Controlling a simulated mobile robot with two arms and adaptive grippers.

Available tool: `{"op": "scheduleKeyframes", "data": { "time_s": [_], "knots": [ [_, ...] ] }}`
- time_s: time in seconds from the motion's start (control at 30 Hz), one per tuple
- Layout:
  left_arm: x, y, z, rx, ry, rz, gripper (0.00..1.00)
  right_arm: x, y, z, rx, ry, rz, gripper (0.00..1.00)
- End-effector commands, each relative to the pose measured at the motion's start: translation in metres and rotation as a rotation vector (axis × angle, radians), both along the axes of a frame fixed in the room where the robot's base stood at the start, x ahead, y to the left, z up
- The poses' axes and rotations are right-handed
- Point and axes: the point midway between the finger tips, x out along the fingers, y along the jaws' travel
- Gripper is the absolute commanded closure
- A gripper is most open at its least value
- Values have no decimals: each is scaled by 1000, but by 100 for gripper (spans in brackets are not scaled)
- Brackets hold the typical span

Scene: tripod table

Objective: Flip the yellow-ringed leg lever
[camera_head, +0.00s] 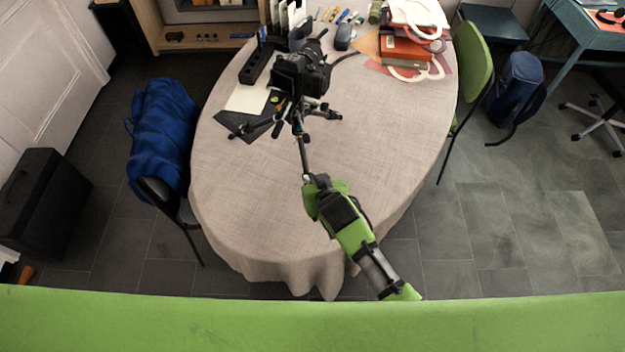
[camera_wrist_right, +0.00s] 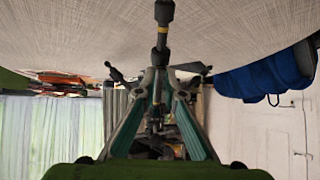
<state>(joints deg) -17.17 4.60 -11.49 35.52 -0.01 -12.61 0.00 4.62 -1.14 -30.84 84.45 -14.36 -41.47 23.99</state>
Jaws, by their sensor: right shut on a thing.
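A black tripod with a camera (camera_head: 302,75) on top stands on the oval table. One of its legs (camera_head: 304,152) points toward me. In the right wrist view this leg (camera_wrist_right: 162,42) shows a thin yellow ring and a dark foot at the top of the picture. My right gripper (camera_head: 313,181) is at the near end of this leg. In the right wrist view its two fingers (camera_wrist_right: 160,78) close together on the leg near a dark clamp. The lever is too small and too covered for me to tell its position. My left gripper is not in view.
The table (camera_head: 240,190) has bare cloth on both sides of my right arm. A black power strip (camera_head: 257,64), a dark sheet (camera_head: 238,126) and orange books (camera_head: 405,50) lie farther back. Chairs stand left, with a blue jacket (camera_head: 163,135), and right, with a green back (camera_head: 474,62).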

Motion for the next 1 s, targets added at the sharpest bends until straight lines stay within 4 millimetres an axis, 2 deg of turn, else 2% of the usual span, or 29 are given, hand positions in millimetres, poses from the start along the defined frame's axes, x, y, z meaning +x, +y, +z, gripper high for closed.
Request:
{"op": "scheduleKeyframes", "data": {
  "time_s": [0.4,1.0],
  "knots": [
    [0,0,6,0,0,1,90,6,2,9,4,-8,1,98],
    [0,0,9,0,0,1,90,9,2,9,1,-2,1,100]
  ]
}}
